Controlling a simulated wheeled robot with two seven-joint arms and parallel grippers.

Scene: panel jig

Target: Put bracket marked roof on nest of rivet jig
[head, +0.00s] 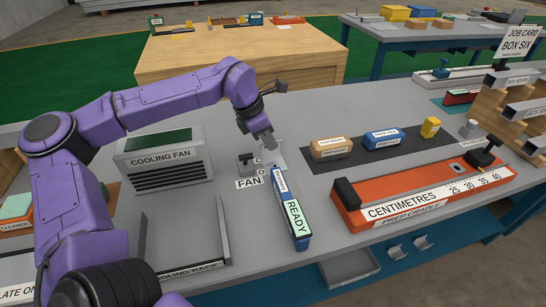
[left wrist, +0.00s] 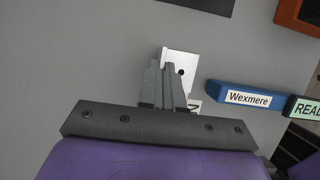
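My left gripper (head: 267,142) reaches down over the grey bench beside the fan switch (head: 245,165). In the left wrist view its fingers (left wrist: 167,75) are close together around one edge of a pale metal bracket (left wrist: 185,62) with a dark hole. The bracket (head: 279,154) also shows at the fingertips in the head view. Its marking cannot be read. A blue unit (head: 302,243) with a green READY face lies just in front; in the left wrist view the blue unit (left wrist: 232,88) reads Wexmere. No label naming a rivet jig is legible. My right gripper is out of view.
A grey cooling fan box (head: 165,160) and a cooling rack (head: 185,268) stand left. A dark mat (head: 360,161) with tan, blue and yellow blocks lies right, behind the orange prep cradle (head: 425,217). More brackets (head: 525,107) sit on a wooden rack at far right.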

